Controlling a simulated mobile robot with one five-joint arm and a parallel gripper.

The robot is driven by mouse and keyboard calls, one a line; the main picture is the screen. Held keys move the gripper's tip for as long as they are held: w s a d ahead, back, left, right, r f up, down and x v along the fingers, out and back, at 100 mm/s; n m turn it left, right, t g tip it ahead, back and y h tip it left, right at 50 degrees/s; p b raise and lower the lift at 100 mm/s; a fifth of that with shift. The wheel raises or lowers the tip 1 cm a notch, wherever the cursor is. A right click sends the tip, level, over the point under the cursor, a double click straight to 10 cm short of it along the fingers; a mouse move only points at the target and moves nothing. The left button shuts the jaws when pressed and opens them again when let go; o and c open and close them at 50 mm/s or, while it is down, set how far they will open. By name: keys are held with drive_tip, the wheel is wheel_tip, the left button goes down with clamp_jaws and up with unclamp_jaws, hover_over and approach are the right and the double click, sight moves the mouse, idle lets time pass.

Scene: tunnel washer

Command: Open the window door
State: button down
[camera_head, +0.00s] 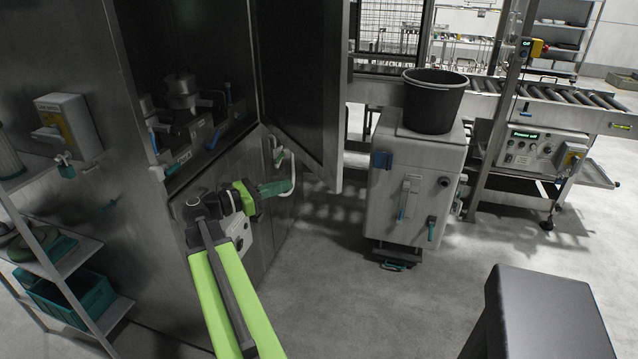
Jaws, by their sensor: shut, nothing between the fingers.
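The window door (302,80) is a dark panel in a metal frame on the steel washer cabinet (60,70). It stands swung out from the cabinet to the right of the opening (185,110), through which machine parts show. My gripper (290,186) is at the end of my green arm, low in front of the cabinet and below the door. It points right and looks shut and empty. Its tip is close to a white curved handle or pipe (292,172); I cannot tell whether they touch. No door handle shows clearly.
A white unit (412,195) with a black bucket (433,100) on top stands right of the door. A shelf rack (75,262) with teal bins is at the lower left. A dark block (545,310) is at the lower right. The floor (350,285) between is clear.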

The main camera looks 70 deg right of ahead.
sight(333, 170)
drive_tip(key=x, duration=1.3)
drive_tip(key=shift+s+d+r, duration=0.1)
drive_tip(key=shift+s+d, duration=0.1)
drive_tip(key=shift+d, duration=0.2)
